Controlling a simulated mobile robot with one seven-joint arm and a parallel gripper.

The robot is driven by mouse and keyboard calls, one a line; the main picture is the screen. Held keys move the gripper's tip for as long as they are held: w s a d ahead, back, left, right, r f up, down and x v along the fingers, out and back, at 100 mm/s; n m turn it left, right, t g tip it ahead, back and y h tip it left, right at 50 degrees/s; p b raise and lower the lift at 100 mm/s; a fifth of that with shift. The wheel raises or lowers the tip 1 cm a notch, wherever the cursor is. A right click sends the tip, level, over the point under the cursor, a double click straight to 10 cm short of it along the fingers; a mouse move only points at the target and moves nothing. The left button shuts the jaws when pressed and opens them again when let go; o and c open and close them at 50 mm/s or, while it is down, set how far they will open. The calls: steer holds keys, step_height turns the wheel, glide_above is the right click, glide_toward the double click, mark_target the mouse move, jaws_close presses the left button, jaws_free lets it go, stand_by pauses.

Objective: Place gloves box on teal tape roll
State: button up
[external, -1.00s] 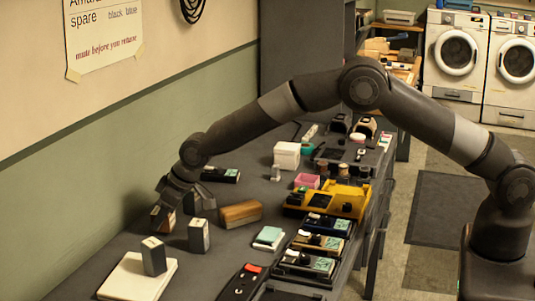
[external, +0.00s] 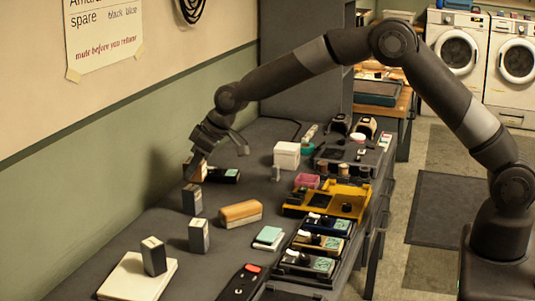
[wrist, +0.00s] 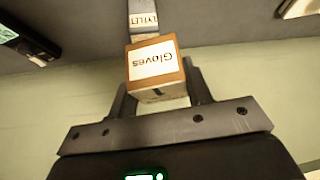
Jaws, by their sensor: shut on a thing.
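The gloves box (wrist: 155,68), orange-brown with a white label reading "Gloves" upside down, sits between my gripper's fingers (wrist: 160,92) in the wrist view. In the external view my gripper (external: 202,156) is shut on the gloves box (external: 201,173) and holds it above the back of the counter, by the wall. A small teal round thing (external: 307,149), which looks like the teal tape roll, lies to the right, beside a white box; it is partly hidden and its shape is hard to tell.
Dark grey boxes (external: 192,199) stand below my gripper, one (external: 154,256) on a white slab (external: 125,281). A tan-topped block (external: 240,212), white box (external: 286,155), pink container (external: 306,181) and yellow tray (external: 347,196) crowd the counter. A black device (external: 226,175) lies beside the held box.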

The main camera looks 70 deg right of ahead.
steer(key=s+d+r+m+h, duration=0.1)
steer(key=s+d+m, duration=0.15)
steer(key=d, duration=1.35)
steer(key=s+d+m+h, duration=0.1)
steer(key=s+d, duration=0.2)
steer(key=d, duration=1.2)
steer(key=s+d+r+m+h, duration=0.1)
steer(key=s+d+m, duration=0.1)
steer(key=s+d, duration=0.9)
steer(key=s+d+r+m, duration=0.1)
steer(key=s+d, duration=0.7)
steer(key=d, duration=0.8)
glide_above(305, 145)
steer(key=shift+h, duration=0.3)
step_height(305, 145, down, 7)
steer(key=shift+f, duration=2.1)
